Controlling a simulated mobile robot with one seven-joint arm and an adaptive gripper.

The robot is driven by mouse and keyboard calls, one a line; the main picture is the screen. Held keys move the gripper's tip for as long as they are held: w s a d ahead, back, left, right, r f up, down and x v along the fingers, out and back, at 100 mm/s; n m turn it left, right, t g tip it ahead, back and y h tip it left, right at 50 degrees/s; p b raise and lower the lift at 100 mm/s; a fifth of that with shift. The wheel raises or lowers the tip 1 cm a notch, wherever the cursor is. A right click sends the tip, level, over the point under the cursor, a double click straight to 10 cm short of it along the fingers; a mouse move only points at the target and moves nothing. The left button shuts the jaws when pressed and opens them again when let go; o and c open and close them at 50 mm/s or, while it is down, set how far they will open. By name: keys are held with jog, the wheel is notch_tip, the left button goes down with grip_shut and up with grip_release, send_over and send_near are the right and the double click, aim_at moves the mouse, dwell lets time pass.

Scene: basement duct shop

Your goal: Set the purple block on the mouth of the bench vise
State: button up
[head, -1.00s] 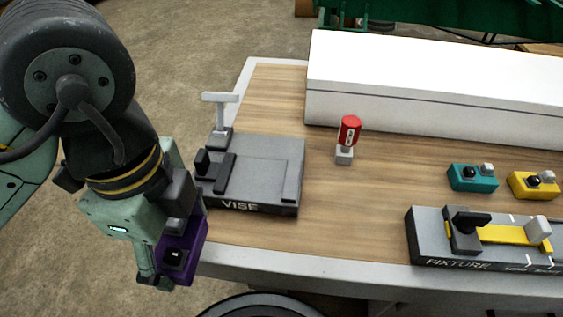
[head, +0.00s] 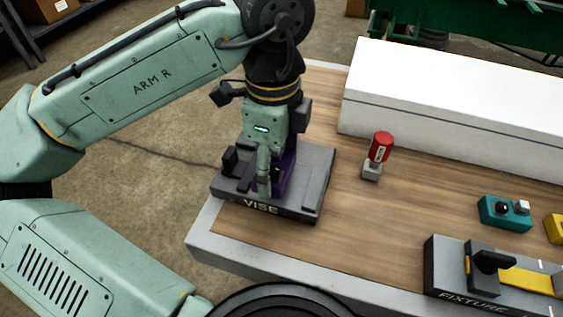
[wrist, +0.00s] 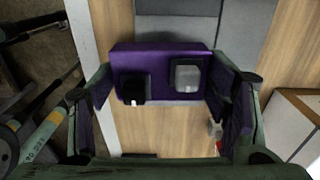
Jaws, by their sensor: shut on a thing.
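The purple block (head: 288,168) is held in my gripper (head: 276,184). In the wrist view the purple block (wrist: 160,54) spans between both fingers of my gripper (wrist: 163,88) and carries a black knob and a grey knob. The dark grey bench vise (head: 318,178), marked VISE, sits at the bench's left end. My gripper and the block are over it in the head view, hiding part of its top. In the wrist view the vise (wrist: 243,30) shows beyond the block. I cannot tell whether the block touches the vise.
A red-topped part (head: 381,147) stands on the wooden bench right of the vise. A long white case (head: 450,105) lies along the back. A teal box (head: 505,213), a yellow box (head: 555,228) and the fixture (head: 450,275) are at the right. Bare wood lies between.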

aim_at(281, 170)
jog(key=shift+w+d, duration=0.4)
jog(key=shift+w, duration=0.25)
jog(key=shift+w+d+f+p, duration=0.1)
jog(key=shift+f+p, duration=0.1)
jog(key=shift+f, duration=0.75)
jog(key=shift+w+f+p, duration=0.1)
jog(key=shift+f+p, duration=0.05)
jog(key=shift+f, duration=0.75)
jog(key=shift+f, duration=0.1)
jog(key=o, duration=1.5)
notch_tip(281, 170, up, 12)
jog(key=shift+r, duration=0.15)
